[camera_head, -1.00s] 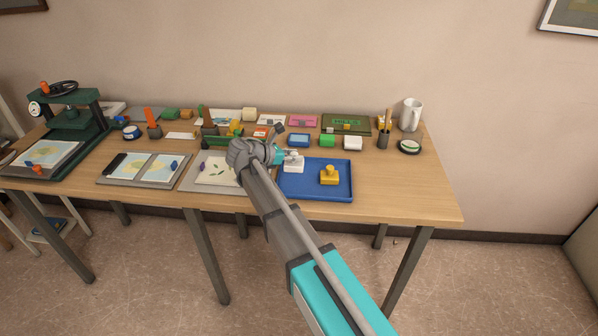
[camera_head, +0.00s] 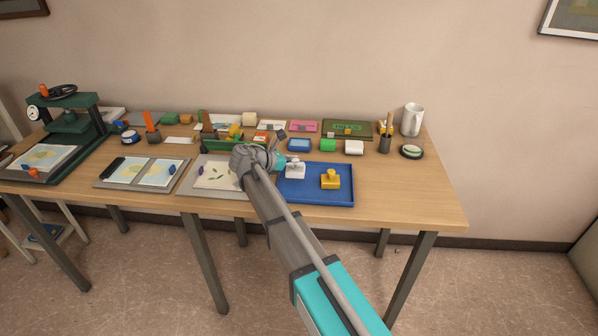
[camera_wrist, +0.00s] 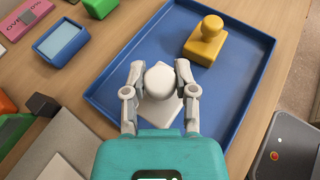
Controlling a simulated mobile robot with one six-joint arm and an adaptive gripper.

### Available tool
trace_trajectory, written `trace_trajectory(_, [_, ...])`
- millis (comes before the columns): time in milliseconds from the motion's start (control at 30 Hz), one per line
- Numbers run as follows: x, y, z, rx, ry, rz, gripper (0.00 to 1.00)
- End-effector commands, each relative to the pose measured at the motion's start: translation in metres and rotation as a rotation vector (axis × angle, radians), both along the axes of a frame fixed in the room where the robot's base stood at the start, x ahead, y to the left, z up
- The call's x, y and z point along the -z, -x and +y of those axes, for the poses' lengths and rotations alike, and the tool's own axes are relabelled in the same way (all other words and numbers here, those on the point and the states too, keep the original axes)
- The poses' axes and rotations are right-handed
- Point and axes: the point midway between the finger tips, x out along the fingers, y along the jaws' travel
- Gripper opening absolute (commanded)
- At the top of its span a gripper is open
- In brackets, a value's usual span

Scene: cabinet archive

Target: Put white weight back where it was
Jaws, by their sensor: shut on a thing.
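The white weight (camera_head: 295,171) is in the left part of the blue tray (camera_head: 318,198). In the wrist view the weight (camera_wrist: 160,82) has a rounded knob above a square base. My gripper (camera_wrist: 160,80) is shut on its knob, one finger on each side. The base is at or very close to the tray floor; I cannot tell if it touches. In the head view my gripper (camera_head: 287,162) reaches in from the left of the weight and partly hides it. A yellow weight (camera_head: 330,180) stands in the tray to the right, apart from the white one.
A paper sheet on a grey board (camera_head: 215,174) lies left of the tray. Behind the tray are a blue dish (camera_head: 299,145), a green block (camera_head: 327,145) and a white block (camera_head: 354,147).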

Motion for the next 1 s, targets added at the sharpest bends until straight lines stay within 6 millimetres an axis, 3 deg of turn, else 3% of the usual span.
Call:
trace_trajectory(333, [0.029,-0.002,0.0,0.0,0.002,-0.001,0.0])
trace_trajectory(967, [0.035,-0.002,-0.001,0.001,0.002,-0.001,0.0])
trace_trajectory(1000, [0.035,-0.002,-0.001,0.001,0.0,0.0,0.42])
